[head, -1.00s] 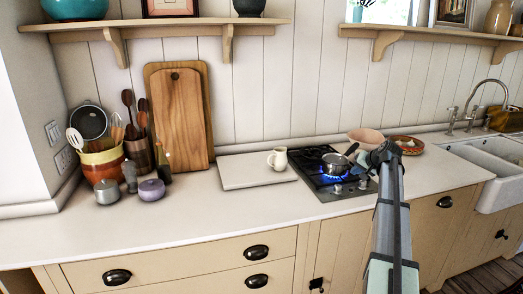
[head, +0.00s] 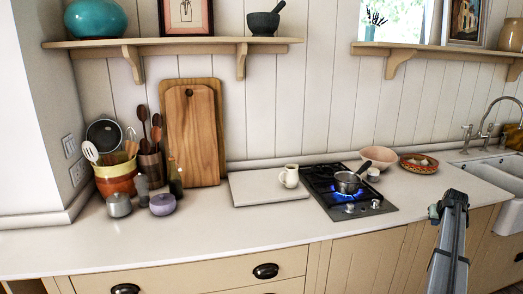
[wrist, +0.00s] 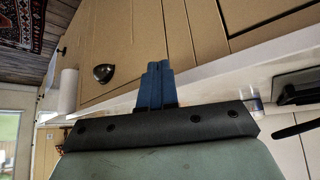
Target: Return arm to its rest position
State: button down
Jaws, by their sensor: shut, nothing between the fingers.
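My gripper shows in the wrist view (wrist: 159,72) with its two blue fingers pressed together and nothing between them. In the head view my arm stands at the lower right, in front of the counter edge and right of the stove. The fingers are hidden there behind the arm. My gripper is clear of the counter things.
A small pot (head: 347,182) sits on the stove (head: 335,207) over a lit blue flame. A cream mug (head: 289,177) stands on a pale board (head: 262,190). A pink bowl (head: 380,158) and a patterned bowl (head: 418,164) are behind. The counter's left front is clear.

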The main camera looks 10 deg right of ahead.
jog(key=s+a+f+n+g+y, duration=0.1)
jog(key=s+a+f+g+y, duration=0.15)
jog(key=a+f, duration=1.75)
jog(key=s+a+f+n+g+y, duration=0.2)
jog(key=s+a+f+g, duration=0.1)
jog(key=a+f, duration=1.65)
jog(key=s+a+f+n+g, duration=0.1)
jog(key=s+a+f+g, duration=0.15)
jog(key=s+a, duration=0.7)
jog(key=s+a+f+n+g, duration=0.1)
jog(key=s+a+f, duration=0.3)
jog(key=s+a, duration=0.55)
jog(key=s+a+f+g, duration=0.1)
jog(key=s+a, duration=0.5)
jog(key=s, duration=0.3)
jog(key=s+a+f+n+g, duration=0.1)
jog(key=s+a+g, duration=0.1)
jog(key=s+a, duration=0.4)
jog(key=s, duration=0.3)
jog(key=shift+a+n+g, duration=0.25)
jog(key=shift+n+g, duration=0.05)
